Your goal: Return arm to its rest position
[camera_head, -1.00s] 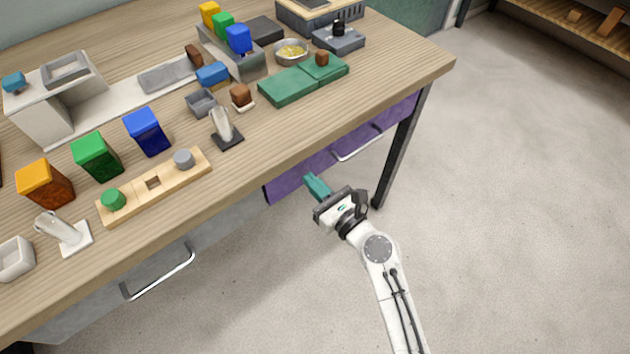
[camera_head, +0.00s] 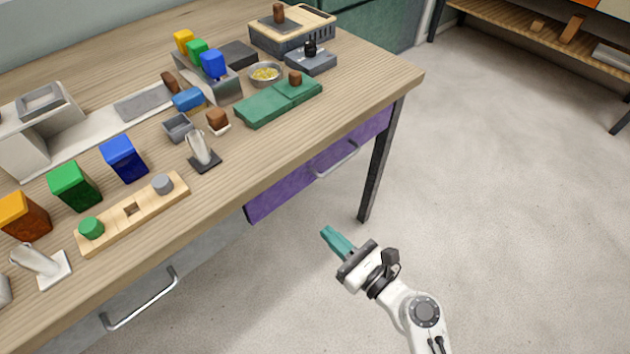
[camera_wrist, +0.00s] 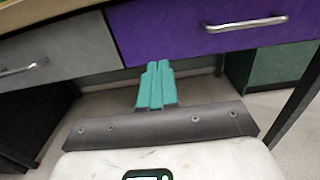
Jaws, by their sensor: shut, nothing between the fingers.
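My gripper (camera_head: 337,241) is at the end of my white arm, in front of the wooden table (camera_head: 285,150) and below its top. Its teal fingers are together and empty. In the wrist view my gripper (camera_wrist: 157,75) points toward the table's drawer fronts, with the two teal fingers side by side. Bare floor surrounds it in the head view, and it touches nothing that I can see.
A purple drawer (camera_head: 280,185) with a metal handle and a grey drawer (camera_head: 175,270) are in the table's front. A dark table leg (camera_head: 380,165) stands behind my gripper. Open floor (camera_head: 500,200) lies to the right. A shelf (camera_head: 530,30) is at the upper right.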

